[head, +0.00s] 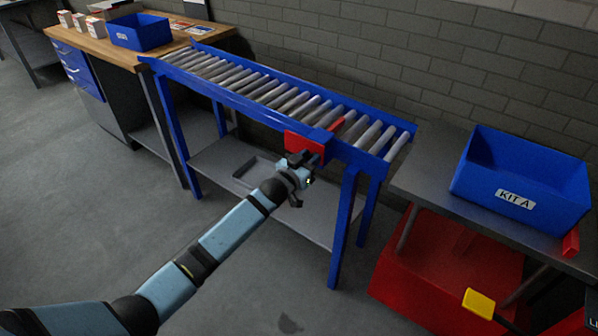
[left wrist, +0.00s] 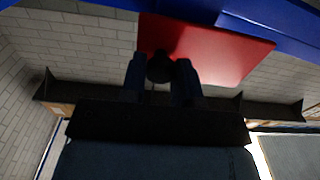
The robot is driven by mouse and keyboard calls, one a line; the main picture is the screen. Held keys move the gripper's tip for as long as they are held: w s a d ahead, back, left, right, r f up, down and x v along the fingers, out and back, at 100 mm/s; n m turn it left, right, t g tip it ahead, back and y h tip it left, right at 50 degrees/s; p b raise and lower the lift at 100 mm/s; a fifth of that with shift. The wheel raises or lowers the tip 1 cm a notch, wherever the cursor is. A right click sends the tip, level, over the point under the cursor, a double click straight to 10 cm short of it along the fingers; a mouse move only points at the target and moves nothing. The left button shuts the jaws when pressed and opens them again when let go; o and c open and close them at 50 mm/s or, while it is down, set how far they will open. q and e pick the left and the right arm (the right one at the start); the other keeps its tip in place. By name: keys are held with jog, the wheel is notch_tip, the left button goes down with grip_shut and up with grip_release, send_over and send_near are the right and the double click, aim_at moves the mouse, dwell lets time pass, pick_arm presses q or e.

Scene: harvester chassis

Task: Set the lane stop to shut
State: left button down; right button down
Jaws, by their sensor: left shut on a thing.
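The lane stop shows in the head view as a red plate (head: 304,143) on the near side rail of the blue roller conveyor (head: 255,105), toward its right end. A short red bar (head: 337,124) shows over the rollers just behind it. In the left wrist view the red plate (left wrist: 215,50) lies beneath the blue rail. A dark round knob (left wrist: 160,67) sits in front of the plate. My left gripper (head: 300,160) is at the plate; in the left wrist view its fingers (left wrist: 161,78) are closed around the knob. The gripper partly hides the plate's lower edge. My right gripper is not in view.
A lower shelf (head: 300,212) lies under the conveyor. A wooden bench (head: 95,45) stands at the back left. The rollers look empty.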

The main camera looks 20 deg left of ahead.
pick_arm(q)
jog(key=shift+w+d, duration=0.1)
jog(key=shift+w, duration=0.05)
jog(key=c, duration=0.9)
grip_release()
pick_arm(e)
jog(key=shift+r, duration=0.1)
pick_arm(q)
jog(key=p+v, duration=0.1)
jog(key=v, duration=1.3)
jog(key=shift+w+p, duration=0.1)
jog(key=shift+p, duration=0.2)
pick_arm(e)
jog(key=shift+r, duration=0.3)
